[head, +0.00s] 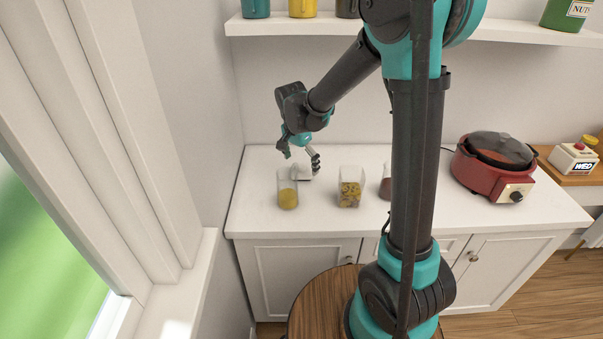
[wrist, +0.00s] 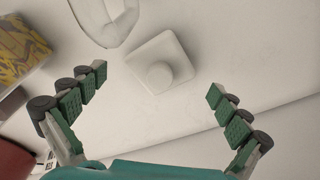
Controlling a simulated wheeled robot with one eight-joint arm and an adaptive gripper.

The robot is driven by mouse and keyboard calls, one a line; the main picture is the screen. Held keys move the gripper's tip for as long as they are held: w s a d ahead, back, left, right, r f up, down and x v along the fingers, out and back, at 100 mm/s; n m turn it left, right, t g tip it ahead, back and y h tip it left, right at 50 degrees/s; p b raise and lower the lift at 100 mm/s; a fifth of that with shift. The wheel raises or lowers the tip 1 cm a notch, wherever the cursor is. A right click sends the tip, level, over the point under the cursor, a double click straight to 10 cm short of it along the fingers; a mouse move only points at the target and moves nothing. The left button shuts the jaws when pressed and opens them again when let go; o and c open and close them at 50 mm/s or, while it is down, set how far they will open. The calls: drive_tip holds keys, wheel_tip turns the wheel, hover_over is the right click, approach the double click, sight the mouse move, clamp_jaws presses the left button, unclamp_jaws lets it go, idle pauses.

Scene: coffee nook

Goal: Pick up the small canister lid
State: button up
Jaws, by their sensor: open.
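The small canister lid (wrist: 160,64) is a white square piece with a round knob. In the wrist view it lies on the white counter, just beyond the space between my fingertips. My gripper (wrist: 160,82) is open and empty, its green-padded fingers spread wide to either side and apart from the lid. In the head view, my gripper (head: 300,156) points down over the counter's left part, behind a clear canister with yellow contents (head: 287,195). A white shape (head: 302,173) under it looks like the lid, partly hidden by the fingers.
A canister with patterned yellow contents (head: 350,190) stands to the right and also shows in the wrist view (wrist: 18,48). A dark-filled canister (head: 385,187) is partly behind my arm. A pale, clear-looking vessel (wrist: 106,20) is near the lid. A red cooker (head: 490,170) stands right.

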drive_tip(key=shift+d+f, duration=0.1)
drive_tip(key=shift+f, duration=0.75)
drive_tip(key=c, duration=0.9)
drive_tip(key=shift+r, duration=0.1)
